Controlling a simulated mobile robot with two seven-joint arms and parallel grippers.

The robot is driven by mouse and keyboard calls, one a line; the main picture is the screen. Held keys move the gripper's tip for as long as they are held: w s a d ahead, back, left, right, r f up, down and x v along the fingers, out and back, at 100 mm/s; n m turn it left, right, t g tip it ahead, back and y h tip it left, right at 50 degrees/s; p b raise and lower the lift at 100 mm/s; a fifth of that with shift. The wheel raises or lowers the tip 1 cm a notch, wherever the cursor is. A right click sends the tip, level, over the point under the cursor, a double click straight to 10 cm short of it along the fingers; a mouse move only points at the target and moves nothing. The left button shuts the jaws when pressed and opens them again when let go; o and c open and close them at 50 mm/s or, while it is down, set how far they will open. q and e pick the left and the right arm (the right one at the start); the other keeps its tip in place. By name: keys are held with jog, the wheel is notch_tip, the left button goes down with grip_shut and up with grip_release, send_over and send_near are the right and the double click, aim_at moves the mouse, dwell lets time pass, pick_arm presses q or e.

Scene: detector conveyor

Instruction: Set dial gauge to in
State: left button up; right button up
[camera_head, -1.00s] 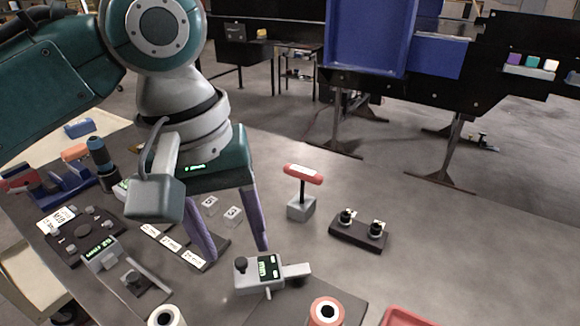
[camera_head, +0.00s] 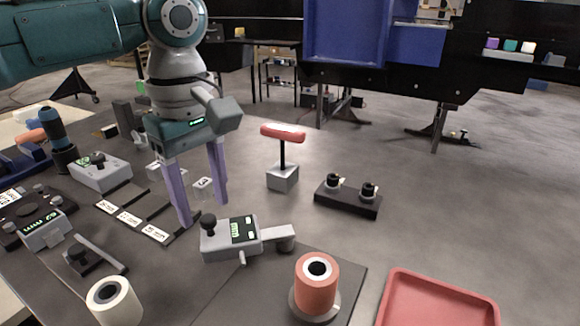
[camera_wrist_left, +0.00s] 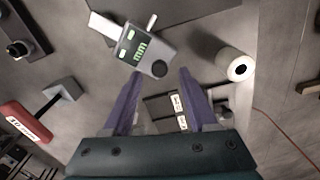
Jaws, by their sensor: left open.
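A grey gauge-like device (camera_head: 250,248) with a black knob, a lit green display and a side arm lies on the table, in front of my left gripper. I take it as the dial gauge, though no label confirms this. My left gripper (camera_head: 203,212) is open and empty, its purple fingers pointing down just behind the knob. The same device is in the left wrist view (camera_wrist_left: 148,40); its display characters look like "mm". There its knob appears between and just beyond the fingertips (camera_wrist_left: 158,75). Contact cannot be told. My right gripper is not in view.
A red-handled tool on a grey block (camera_head: 282,178) and a dark base with two knobs (camera_head: 347,198) stand right of the gripper. An orange roll (camera_head: 316,288), white roll (camera_head: 114,302) and red tray (camera_head: 440,299) are in front. Other display devices (camera_head: 45,230) crowd the left.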

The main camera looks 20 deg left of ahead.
pick_arm(q)
jog(key=shift+f, duration=1.05)
jog(key=shift+c, duration=0.3)
grip_shut()
dwell(0.3)
